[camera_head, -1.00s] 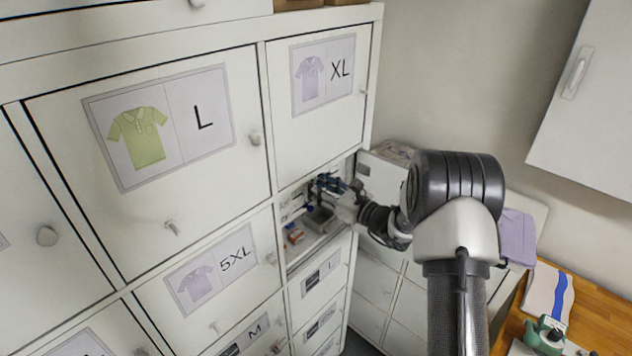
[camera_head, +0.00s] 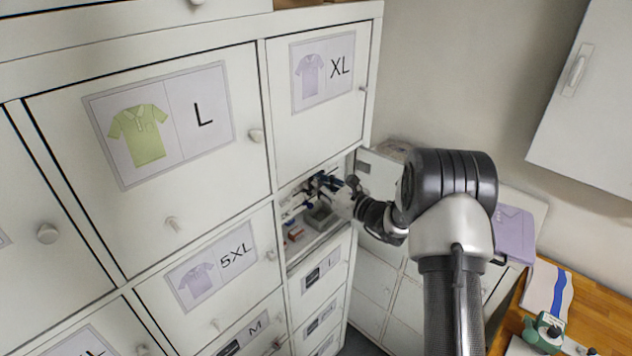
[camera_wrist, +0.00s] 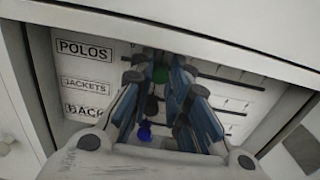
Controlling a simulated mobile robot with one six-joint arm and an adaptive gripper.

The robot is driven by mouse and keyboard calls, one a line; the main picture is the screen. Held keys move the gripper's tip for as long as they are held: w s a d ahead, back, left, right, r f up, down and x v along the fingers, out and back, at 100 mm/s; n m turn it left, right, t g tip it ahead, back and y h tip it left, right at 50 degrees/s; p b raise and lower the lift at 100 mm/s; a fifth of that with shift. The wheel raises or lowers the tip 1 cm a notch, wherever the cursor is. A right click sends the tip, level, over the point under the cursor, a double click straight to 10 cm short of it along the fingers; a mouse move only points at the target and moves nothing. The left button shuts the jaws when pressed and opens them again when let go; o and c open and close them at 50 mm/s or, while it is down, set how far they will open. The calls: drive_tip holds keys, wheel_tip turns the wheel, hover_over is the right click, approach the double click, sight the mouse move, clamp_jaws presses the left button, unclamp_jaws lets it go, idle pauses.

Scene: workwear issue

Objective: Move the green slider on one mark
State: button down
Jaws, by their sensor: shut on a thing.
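In the wrist view, the green slider (camera_wrist: 160,73) is a small knob in the top row, beside the label POLOS (camera_wrist: 84,50). My gripper (camera_wrist: 162,75) has its blue-padded fingers on either side of the knob and is shut on it; the fingers hide part of the row. The slot runs on to the right of the fingers, with small marks along it. A blue knob (camera_wrist: 145,130) sits in the lowest row, and a dark knob between is partly hidden. In the head view, my gripper (camera_head: 318,184) reaches inside the open compartment; the green slider cannot be made out there.
The compartment's frame closes around my wrist, with the XL door (camera_head: 315,80) above and drawers (camera_head: 322,275) below. Its open door (camera_head: 380,175) stands at the right. A grey box (camera_head: 321,217) and small items lie on the compartment floor. A wooden worktop (camera_head: 590,310) is at the right.

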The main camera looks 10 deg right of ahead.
idle(0.4)
drive_tip(key=w+d+b, duration=0.2)
drive_tip(key=d, duration=0.1)
drive_tip(key=shift+w, duration=0.1)
drive_tip(key=c, duration=1.5)
unclamp_jaws()
